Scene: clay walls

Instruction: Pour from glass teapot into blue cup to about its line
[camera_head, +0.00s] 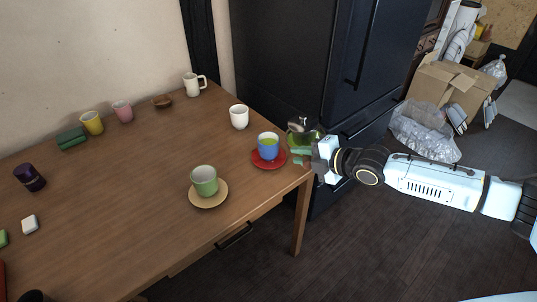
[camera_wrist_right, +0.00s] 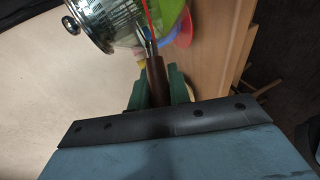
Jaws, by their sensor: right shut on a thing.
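The glass teapot (camera_head: 301,126) with its shiny metal lid and green liquid is beside the blue cup, near the table's right edge. It also shows in the right wrist view (camera_wrist_right: 105,22). My right gripper (camera_head: 303,157) is shut on its brown handle (camera_wrist_right: 157,82). The blue cup (camera_head: 268,152) stands upright on a red saucer (camera_head: 267,166), just left of the teapot, with green liquid inside. Its line cannot be made out. The spout is hard to make out, and I cannot tell whether liquid is flowing. My left gripper is not in view.
A green cup (camera_head: 204,184) on a tan saucer (camera_head: 208,203) stands at the front left of the blue cup. A white cup (camera_head: 239,118) stands behind it. More cups line the wooden table's (camera_head: 130,190) back. A dark fridge (camera_head: 290,60) stands behind the teapot.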

